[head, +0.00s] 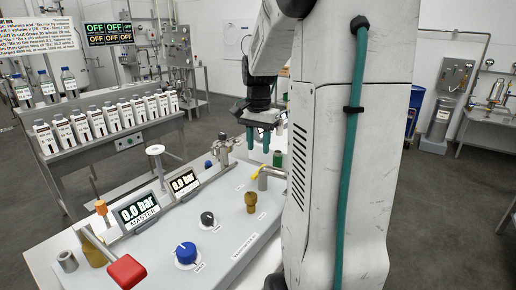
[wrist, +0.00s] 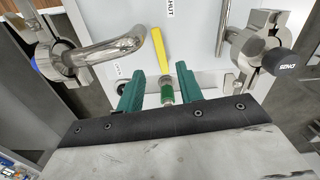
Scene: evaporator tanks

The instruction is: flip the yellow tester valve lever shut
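The yellow tester valve lever (wrist: 159,48) shows in the wrist view as a slim bar, slightly tilted, just beyond my fingertips. A partly cut-off label (wrist: 171,8) reading "HUT" is above it. In the head view the yellow lever (head: 257,172) sits by a metal pipe at the far part of the white panel. My gripper (wrist: 161,82) has two green fingers spread apart with a gap between them. The lever lies outside that gap. In the head view my gripper (head: 259,139) hangs above the panel, up and slightly right of the lever.
A green knurled fitting (wrist: 167,92) shows between my fingers; its depth is unclear. A bent steel pipe (wrist: 105,50) is left of the lever, and a clamp with a black knob (wrist: 278,60) right. The panel (head: 222,212) carries a brass fitting (head: 251,202) and a blue knob (head: 186,252).

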